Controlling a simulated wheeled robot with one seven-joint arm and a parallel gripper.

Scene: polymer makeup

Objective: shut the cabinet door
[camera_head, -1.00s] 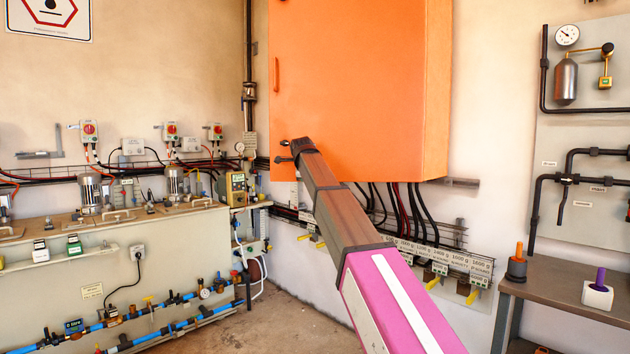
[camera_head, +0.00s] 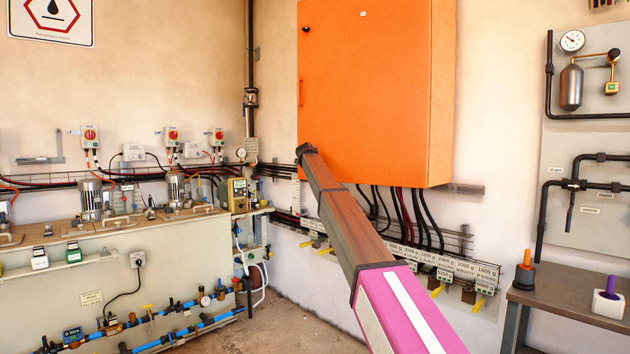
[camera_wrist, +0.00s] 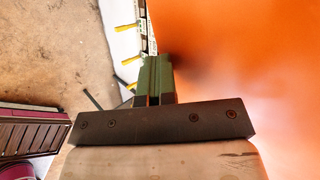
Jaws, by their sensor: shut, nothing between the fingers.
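The orange wall cabinet (camera_head: 442,110) hangs on the back wall, with its door (camera_head: 365,90) facing me in the head view. The door's handle (camera_head: 300,93) is at its left edge. The door looks shut or nearly shut; I cannot tell if a small gap is left. My arm reaches up to the door's lower left corner, and its end hides my fingers in the head view. In the wrist view my gripper (camera_wrist: 154,62) has its green fingers together and empty. The orange surface fills the right side there, close beside the fingers; contact is unclear.
Cables and a rail with labelled boxes (camera_head: 450,265) run below the cabinet. A workbench (camera_head: 130,245) with pumps and pipes stands at the left. A small table (camera_head: 575,308) and a pipe panel (camera_head: 590,150) are at the right. Some floor is clear between.

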